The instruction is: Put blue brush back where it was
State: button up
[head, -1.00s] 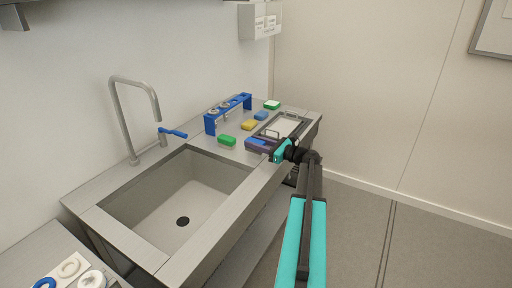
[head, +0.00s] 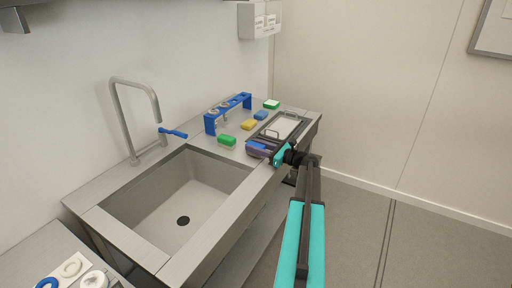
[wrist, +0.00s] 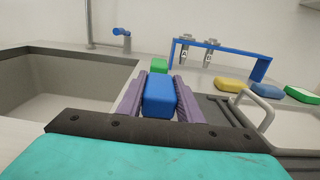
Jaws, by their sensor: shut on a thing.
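The blue brush (wrist: 160,96) is a plain blue block held between the two purple fingers of my gripper (wrist: 160,92) in the wrist view. My gripper (head: 261,148) is shut on it. In the head view it is over the counter's front part, right of the sink and in front of the tray. The underside of the brush is hidden, so I cannot tell whether it touches the counter.
A green sponge (head: 227,140) lies left of my gripper. Yellow (head: 249,125), blue (head: 261,115) and green-white (head: 271,104) sponges lie behind. A blue rack (head: 210,124) stands by the wall. A handled metal tray (head: 283,127) is at right; the sink (head: 165,208) is at left.

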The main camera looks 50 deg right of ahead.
jog(key=shift+f, duration=0.4)
jog(key=shift+f, duration=0.1)
jog(key=o, duration=1.1)
jog(key=shift+o, duration=0.2)
jog(key=b+v, duration=0.2)
jog(key=v, duration=1)
